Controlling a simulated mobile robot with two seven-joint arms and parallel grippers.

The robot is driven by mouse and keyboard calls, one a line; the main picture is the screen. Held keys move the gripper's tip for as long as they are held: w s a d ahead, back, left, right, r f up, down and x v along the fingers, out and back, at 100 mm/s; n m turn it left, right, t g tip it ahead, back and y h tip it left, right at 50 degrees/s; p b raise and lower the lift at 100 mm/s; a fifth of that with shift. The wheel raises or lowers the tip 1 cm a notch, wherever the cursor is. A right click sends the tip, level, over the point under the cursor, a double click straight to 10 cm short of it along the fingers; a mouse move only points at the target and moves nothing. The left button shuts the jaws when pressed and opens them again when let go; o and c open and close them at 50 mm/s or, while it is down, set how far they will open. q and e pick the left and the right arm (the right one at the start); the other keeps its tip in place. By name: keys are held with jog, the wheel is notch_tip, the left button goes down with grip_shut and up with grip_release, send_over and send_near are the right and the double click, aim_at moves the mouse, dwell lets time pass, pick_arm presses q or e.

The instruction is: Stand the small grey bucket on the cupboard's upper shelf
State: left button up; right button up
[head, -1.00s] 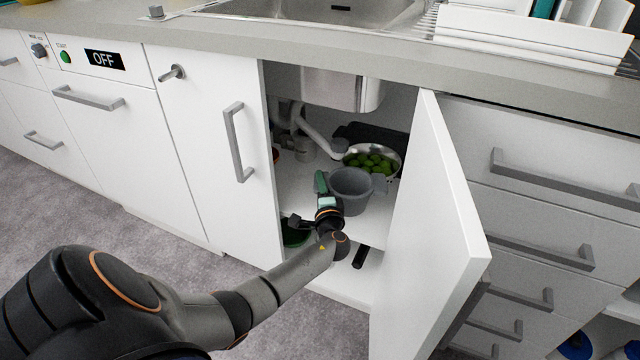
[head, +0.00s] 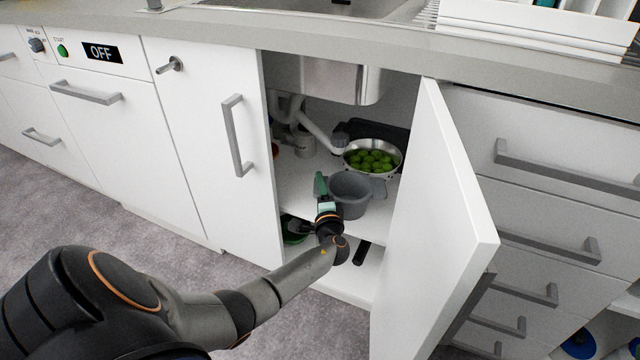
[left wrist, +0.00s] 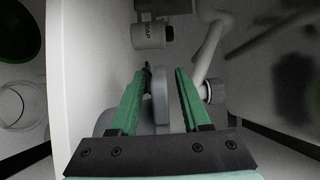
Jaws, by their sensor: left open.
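The small grey bucket (head: 352,197) stands upright on the cupboard's upper shelf (head: 300,178), near the front edge. In the head view my left gripper (head: 321,184) is at the bucket's left side, with its green fingers pointing up into the cupboard. The left wrist view shows the fingers (left wrist: 158,98) open, one on each side of an upright grey part (left wrist: 160,94) that looks like the bucket's grip or wall. Small gaps show between that part and the fingers. My right gripper is in neither view.
A metal bowl of green fruit (head: 372,158) stands behind the bucket. Drain pipes (head: 318,136) and the sink basin (head: 342,80) are above and behind. The open door (head: 436,215) bounds the right. A green item (head: 293,230) sits on the lower level.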

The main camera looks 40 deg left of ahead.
pick_arm(q)
jog(key=shift+r, duration=0.1)
jog(key=shift+s+d+r, duration=0.15)
jog(key=shift+s+d, duration=0.1)
jog(key=shift+d, duration=0.05)
jog(key=p+v, duration=0.3)
jog(key=v, duration=0.8)
jog(key=shift+p, duration=0.35)
jog(key=shift+o, duration=0.4)
jog(key=shift+s+d, duration=0.1)
jog(key=shift+d, duration=0.05)
